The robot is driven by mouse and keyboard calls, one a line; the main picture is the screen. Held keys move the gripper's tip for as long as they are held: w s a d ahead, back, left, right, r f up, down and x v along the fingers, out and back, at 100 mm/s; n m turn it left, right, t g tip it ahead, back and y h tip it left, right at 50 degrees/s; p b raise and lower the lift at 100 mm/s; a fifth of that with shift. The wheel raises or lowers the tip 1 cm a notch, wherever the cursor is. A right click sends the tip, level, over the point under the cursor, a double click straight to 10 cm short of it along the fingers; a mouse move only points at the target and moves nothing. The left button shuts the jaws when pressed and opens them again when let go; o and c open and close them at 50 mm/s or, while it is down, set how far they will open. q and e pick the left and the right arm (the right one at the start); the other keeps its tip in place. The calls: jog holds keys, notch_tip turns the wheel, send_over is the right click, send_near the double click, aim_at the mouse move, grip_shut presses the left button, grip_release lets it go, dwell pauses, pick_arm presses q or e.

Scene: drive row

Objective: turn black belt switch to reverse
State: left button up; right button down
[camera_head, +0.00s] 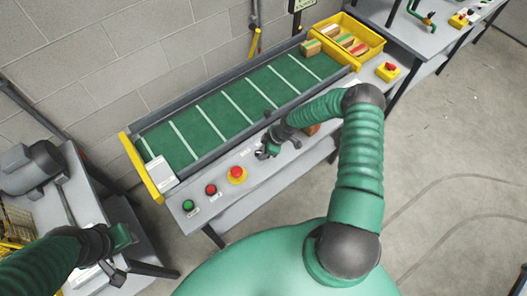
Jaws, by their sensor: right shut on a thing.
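The conveyor with a green belt (222,118) and white cross stripes runs diagonally along the wall. Its grey front ledge carries a green button (188,204), a red button (211,189) and a red mushroom button on a yellow base (236,174). My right gripper (264,152) is low over this ledge, right of the mushroom button, shut on the black belt switch. The switch is mostly hidden by the dark fingers, so its direction cannot be read. My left gripper (115,270) is at the lower left, away from the conveyor; its opening is unclear.
A yellow bin (364,42) with several coloured blocks stands at the belt's far end. A yellow box with a red button (388,71) sits near it. A grey bench with a machine (32,165) is at left.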

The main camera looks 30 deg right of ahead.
jog(key=shift+d, duration=0.15)
jog(key=shift+s, duration=0.1)
jog(key=shift+m, duration=0.4)
jog(key=shift+d+m+t+h, duration=0.1)
jog(key=shift+m+t+h, duration=0.3)
jog(key=shift+m, duration=0.5)
jog(key=m, duration=0.1)
jog(key=m+h, duration=0.1)
jog(key=shift+a+m+b, duration=0.2)
jog(key=shift+m+b, duration=0.1)
jog(key=shift+b, duration=0.1)
jog(key=m+h+b, duration=0.1)
jog(key=m, duration=0.2)
jog(key=shift+f+m+t, duration=0.1)
jog(key=shift+m+t, duration=0.2)
jog(key=m+h+b, duration=0.1)
jog(key=m+h, duration=0.1)
jog(key=m, duration=0.3)
jog(key=shift+a+b, duration=0.2)
jog(key=shift+b, duration=0.2)
jog(key=shift+a+m+g+h, duration=0.1)
jog(key=shift+m+g+h, duration=0.25)
jog(key=shift+m, duration=0.7)
jog(key=shift+a+m+g+h, duration=0.15)
jog(key=shift+m+h, duration=0.3)
jog(key=shift+m, duration=0.6)
jog(key=shift+s+d, duration=0.1)
jog(key=shift+s, duration=0.05)
